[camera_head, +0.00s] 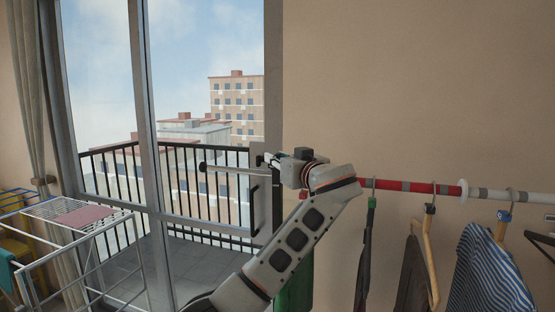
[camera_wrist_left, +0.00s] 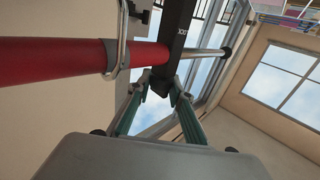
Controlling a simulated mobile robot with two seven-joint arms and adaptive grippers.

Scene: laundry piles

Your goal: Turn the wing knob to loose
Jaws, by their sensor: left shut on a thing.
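My left gripper (camera_head: 268,161) is at the rail's support beside the window frame, at the end of my raised arm. In the left wrist view its teal fingers (camera_wrist_left: 161,88) close on the lower end of a black piece (camera_wrist_left: 174,50) at the rail. That dark end between the fingertips appears to be the wing knob; its shape and turn angle are mostly hidden by the fingers. The red rail (camera_head: 415,187) runs to the right; it also shows in the left wrist view (camera_wrist_left: 50,70). My right gripper is out of view.
Hangers with clothes, including a striped shirt (camera_head: 485,270), hang from the rail on the right. A silver rail end (camera_head: 230,169) sticks out leftward before the window. A drying rack (camera_head: 75,225) with a pink cloth stands at the left. The wall above the rail is clear.

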